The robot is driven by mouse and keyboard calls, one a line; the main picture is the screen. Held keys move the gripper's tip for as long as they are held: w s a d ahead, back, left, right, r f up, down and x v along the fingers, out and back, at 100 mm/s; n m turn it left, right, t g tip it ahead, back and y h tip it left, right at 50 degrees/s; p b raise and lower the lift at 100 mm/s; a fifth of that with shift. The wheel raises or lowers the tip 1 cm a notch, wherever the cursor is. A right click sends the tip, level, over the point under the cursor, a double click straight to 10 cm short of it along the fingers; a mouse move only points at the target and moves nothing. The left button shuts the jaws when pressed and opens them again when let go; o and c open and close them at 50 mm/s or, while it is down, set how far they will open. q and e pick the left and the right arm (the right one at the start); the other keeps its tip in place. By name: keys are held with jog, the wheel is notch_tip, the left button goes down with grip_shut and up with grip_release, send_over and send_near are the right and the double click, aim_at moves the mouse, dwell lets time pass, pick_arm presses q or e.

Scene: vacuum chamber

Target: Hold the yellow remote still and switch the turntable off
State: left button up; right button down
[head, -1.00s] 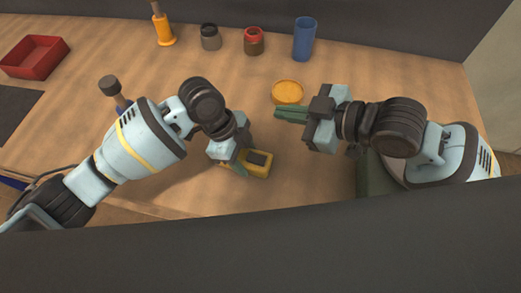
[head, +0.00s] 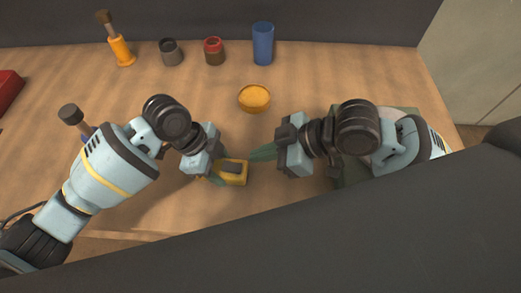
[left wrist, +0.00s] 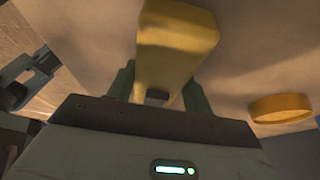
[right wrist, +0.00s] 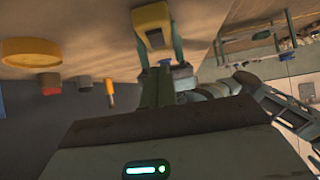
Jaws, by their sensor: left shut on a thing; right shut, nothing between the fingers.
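The yellow remote (head: 236,172) with a dark patch on its face is near the table's front. My left gripper (head: 214,176) is shut on it; the left wrist view shows the remote (left wrist: 176,40) between the fingers. My right gripper (head: 256,153) is shut and empty, its green fingertips just beside the remote's upper right, with a small gap. In the right wrist view the remote (right wrist: 152,18) lies beyond those fingertips. A dark green base with a pale round top, perhaps the turntable (head: 347,177), is mostly hidden under my right arm.
A round orange dish (head: 254,98) lies behind the grippers. An orange-handled brush (head: 121,50), a grey jar (head: 171,53), a red-topped jar (head: 214,52) and a blue cup (head: 262,44) stand at the back. A red tray (head: 8,88) is at far left. The table between is clear.

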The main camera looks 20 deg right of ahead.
aim_at(236, 168)
jog(key=x, duration=0.7)
jog(key=shift+w+a+f, duration=0.1)
jog(key=shift+a+f, duration=0.1)
jog(key=shift+a+f, duration=0.1)
jog(key=shift+f, duration=0.1)
dwell(0.3)
